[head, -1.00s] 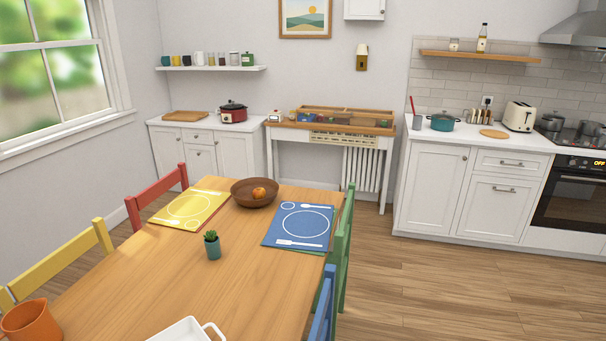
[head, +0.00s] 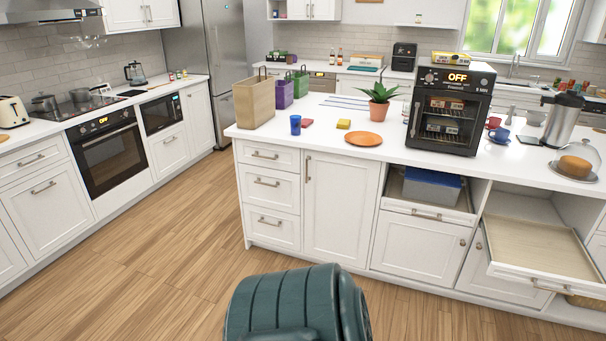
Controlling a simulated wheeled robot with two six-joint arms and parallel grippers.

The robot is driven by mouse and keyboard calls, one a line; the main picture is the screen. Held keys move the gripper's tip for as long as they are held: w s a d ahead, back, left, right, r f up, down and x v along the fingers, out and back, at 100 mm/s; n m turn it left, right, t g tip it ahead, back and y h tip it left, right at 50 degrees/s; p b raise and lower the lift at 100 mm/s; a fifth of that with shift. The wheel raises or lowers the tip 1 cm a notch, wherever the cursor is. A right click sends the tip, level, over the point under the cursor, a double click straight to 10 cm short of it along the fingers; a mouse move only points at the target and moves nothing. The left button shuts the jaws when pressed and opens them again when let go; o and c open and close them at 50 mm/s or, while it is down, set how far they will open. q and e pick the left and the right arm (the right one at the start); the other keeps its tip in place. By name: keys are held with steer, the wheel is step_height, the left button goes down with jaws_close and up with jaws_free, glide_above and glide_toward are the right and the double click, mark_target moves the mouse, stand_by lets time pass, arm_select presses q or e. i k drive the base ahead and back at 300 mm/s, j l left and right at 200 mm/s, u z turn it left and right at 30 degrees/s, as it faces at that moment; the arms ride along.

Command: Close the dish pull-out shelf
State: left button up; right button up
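A pull-out shelf (head: 545,249) with a beige, bare tray and a white front with a metal handle sticks well out of the white island at the far right in the head view. A second pull-out (head: 428,208), to its left and slightly higher, holds a grey-blue box with a blue top and looks drawn out only a little, if at all. I cannot tell from any marking which one is the dish shelf. Neither of my grippers is in view.
A toaster oven (head: 449,108), an orange plate (head: 359,139) and a domed cake stand (head: 574,161) stand on the island. A dark green, ribbed, rounded thing (head: 290,306) is at the bottom centre; I cannot tell what it is. Wooden floor is clear left of the island.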

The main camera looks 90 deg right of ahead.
mark_target(549, 256)
steer(key=z, duration=4.25)
steer(key=j+z, duration=0.1)
steer(key=z, duration=0.15)
steer(key=i, duration=0.05)
